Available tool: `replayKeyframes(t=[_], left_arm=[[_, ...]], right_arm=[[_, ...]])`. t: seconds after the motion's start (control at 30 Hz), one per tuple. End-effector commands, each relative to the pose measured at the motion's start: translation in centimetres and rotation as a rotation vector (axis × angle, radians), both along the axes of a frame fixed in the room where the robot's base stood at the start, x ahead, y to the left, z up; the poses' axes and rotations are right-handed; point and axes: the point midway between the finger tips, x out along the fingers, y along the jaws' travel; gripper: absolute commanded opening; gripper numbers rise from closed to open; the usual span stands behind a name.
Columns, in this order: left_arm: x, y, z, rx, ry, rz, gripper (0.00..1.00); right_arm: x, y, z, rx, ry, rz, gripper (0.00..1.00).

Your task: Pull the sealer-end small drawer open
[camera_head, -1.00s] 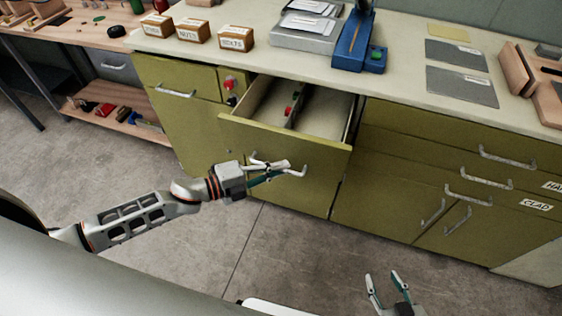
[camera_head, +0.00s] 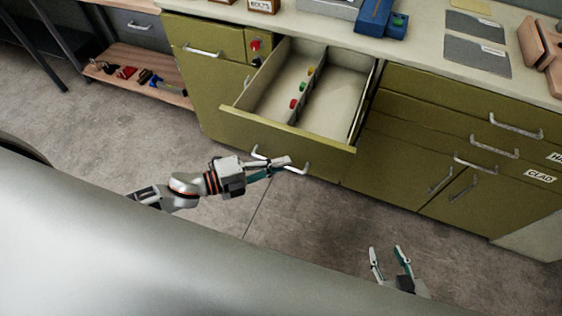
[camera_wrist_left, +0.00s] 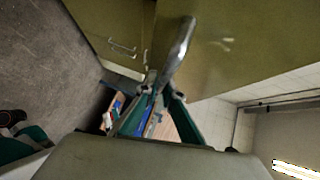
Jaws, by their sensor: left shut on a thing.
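The small olive drawer (camera_head: 290,136) stands well open in the head view. A divider runs through it, with several small red, green and yellow items beside it. My left gripper (camera_head: 280,166) is at the drawer's front and shut on its silver bar handle (camera_head: 298,169). In the left wrist view the handle (camera_wrist_left: 180,50) runs up from between the fingertips of the gripper (camera_wrist_left: 158,92). My right gripper (camera_head: 389,254) is open and empty over the floor, apart from the cabinet.
The worktop (camera_head: 430,60) holds a blue device (camera_head: 382,18) and grey sheets (camera_head: 478,50). Shut drawers with handles (camera_head: 516,127) are at the right. A wooden shelf (camera_head: 140,75) with tools is at the left. The floor (camera_head: 310,215) before the cabinet is clear.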

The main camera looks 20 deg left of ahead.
Motion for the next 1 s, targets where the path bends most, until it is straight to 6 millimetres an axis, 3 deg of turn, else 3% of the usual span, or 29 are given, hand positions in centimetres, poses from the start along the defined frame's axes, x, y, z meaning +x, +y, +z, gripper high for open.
replayKeyframes(t=[0.17, 0.2, 0.63, 1.0], left_arm=[[0.1, 0.0, 0.0, 0.0, 0.0, 0.001, 0.0], [0.1, 0.0, 0.0, 0.0, 0.0, 0.001, 0.15], [-0.3, 0.4, 0.0, 0.0, 0.001, 0.001, 0.15], [-4.3, 5.1, 0.8, 0.002, 0.004, 0.001, 0.15]], right_arm=[[0.2, 0.1, 0.4, 0.002, -0.008, 0.0, 0.4], [0.2, 0.1, 0.5, 0.002, -0.009, 0.0, 0.4], [0.0, -0.1, 0.0, -0.003, 0.0, 0.001, 0.4], [0.0, 0.0, 0.2, -0.001, -0.002, 0.0, 0.4]])
